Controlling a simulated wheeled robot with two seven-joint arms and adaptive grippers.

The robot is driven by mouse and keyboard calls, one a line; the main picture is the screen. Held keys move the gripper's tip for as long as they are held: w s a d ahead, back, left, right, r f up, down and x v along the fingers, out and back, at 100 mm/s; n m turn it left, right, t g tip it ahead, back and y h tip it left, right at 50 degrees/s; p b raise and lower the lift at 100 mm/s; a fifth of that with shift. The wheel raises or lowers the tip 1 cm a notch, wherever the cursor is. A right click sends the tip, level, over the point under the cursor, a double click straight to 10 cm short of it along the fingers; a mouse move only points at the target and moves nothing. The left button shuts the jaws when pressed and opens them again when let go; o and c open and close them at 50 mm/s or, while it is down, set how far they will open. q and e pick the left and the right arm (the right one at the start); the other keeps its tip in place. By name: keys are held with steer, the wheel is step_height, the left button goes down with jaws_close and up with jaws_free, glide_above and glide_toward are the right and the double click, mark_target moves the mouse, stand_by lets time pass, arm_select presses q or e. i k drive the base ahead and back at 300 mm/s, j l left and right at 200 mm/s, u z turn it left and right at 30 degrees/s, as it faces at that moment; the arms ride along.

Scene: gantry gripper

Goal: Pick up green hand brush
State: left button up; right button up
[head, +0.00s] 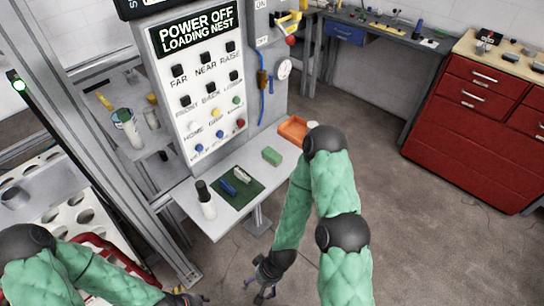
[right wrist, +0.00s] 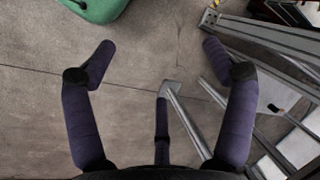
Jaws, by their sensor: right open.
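A small green block-shaped thing (head: 272,157), which looks like the green hand brush, lies on the white shelf (head: 220,222) below the control panel. It is too small to make out bristles. My right gripper (head: 264,290) is open and empty, low over the floor in front of the shelf and well apart from the green thing. In the right wrist view its fingers (right wrist: 158,48) are spread with only floor between them. My left gripper (head: 188,300) is at the bottom edge of the head view, partly cut off; its jaws are unclear.
The shelf also holds an orange tray (head: 293,129), a dark green mat (head: 240,197) with small blue and white items, and a white bottle with a black cap (head: 206,200). A metal frame (head: 120,190) stands left. A red cabinet (head: 470,140) stands right; the floor before it is clear.

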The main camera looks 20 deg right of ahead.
mark_target(270, 155)
steer(key=l+u, duration=0.4)
steer(key=l, duration=0.9)
